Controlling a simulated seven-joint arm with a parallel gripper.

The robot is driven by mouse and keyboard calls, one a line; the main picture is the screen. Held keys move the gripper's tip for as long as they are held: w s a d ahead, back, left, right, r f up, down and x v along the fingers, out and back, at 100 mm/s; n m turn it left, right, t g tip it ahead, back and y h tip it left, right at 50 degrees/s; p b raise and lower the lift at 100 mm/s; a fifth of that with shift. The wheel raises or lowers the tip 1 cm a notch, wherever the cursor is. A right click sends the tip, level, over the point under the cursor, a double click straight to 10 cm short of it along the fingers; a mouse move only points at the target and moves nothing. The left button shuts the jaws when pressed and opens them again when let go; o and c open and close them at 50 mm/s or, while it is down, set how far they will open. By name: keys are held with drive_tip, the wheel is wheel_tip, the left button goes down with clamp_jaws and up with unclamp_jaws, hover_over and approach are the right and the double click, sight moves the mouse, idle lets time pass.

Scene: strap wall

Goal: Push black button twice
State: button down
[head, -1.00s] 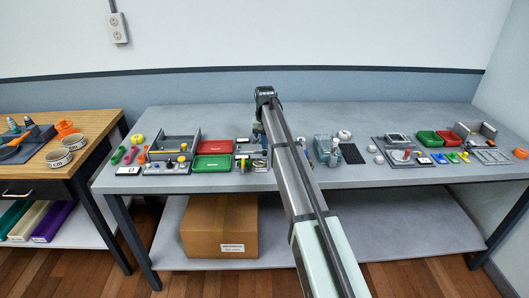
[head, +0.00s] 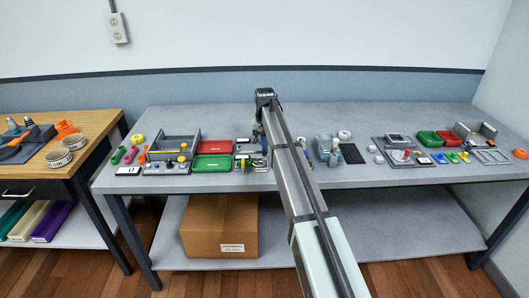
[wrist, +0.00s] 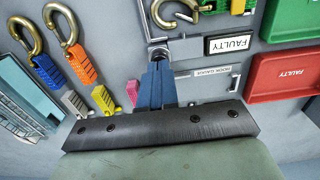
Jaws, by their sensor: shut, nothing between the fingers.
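My gripper's blue fingers (wrist: 156,82) are together, with nothing seen between them. A small board with several knobs (head: 168,168) sits at the bench's left front.
A "FAULTY" label (wrist: 230,43) lies between. The bench's back strip (head: 380,110) is clear.

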drive_tip(key=shift+f, duration=0.8)
drive_tip(key=shift+r, duration=2.55)
